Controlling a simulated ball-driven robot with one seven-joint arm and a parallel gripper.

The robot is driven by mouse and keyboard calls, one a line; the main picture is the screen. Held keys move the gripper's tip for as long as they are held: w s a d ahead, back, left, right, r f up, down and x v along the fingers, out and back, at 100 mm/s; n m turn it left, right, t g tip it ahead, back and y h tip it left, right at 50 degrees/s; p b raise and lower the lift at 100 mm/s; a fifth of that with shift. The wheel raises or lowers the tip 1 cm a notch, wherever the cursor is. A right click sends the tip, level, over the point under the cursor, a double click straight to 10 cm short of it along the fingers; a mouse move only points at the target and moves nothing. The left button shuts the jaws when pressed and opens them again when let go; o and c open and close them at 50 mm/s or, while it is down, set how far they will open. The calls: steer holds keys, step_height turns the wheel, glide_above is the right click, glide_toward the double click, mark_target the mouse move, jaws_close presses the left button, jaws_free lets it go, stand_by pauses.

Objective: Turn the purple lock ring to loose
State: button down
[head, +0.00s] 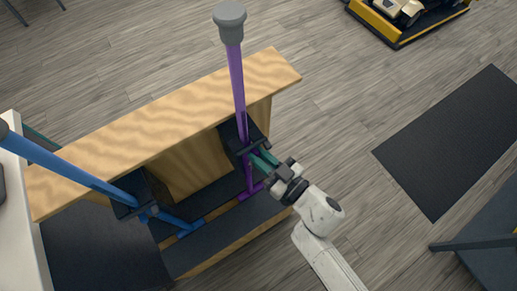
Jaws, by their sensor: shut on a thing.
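A purple scooter pole (237,85) with a grey cap (230,20) rises from the black-lined rack. Its lock ring sits low on the pole beside a dark bracket (236,133); a small dark bar crosses the pole there, and the ring itself is too small and covered to make out its setting. My gripper (259,159) comes in from the right, its teal fingers reaching the pole at the height of that bar. It is shut on a part of the lock ring; the fingers hide the exact contact.
A blue scooter pole (65,165) leans at the left in the same wooden rack (165,115). A white surface stands at the far left. A black mat (455,143) lies on the right floor, with a yellow-edged platform (398,38) at the top right. Open wooden floor lies between.

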steer(key=shift+w+d+n+g+y+p, duration=0.15)
steer(key=shift+n+g+y+p, duration=0.1)
steer(key=shift+n+g+y, duration=0.15)
steer(key=shift+w+a+n+g+y+p, duration=0.1)
steer(key=shift+w+n+g+y+p, duration=0.1)
steer(key=shift+n+g+y, duration=0.15)
steer(key=n+g+y+b, duration=0.1)
steer(key=n+g+b, duration=0.1)
steer(key=b, duration=0.1)
steer(key=w+d+n+g+y+b, duration=0.1)
steer(key=g+b, duration=0.2)
steer(key=w+n+g+y+b, duration=0.1)
steer(key=n+g+b, duration=0.1)
steer(key=g+b, duration=0.1)
steer(key=shift+w+d+f+n+b, duration=0.15)
steer(key=shift+w+f+n+b, duration=0.05)
steer(key=shift+n+b, duration=0.2)
steer(key=shift+w+r+g, duration=0.1)
steer(key=shift+g, duration=0.35)
steer(key=c, duration=1.1)
jaws_free()
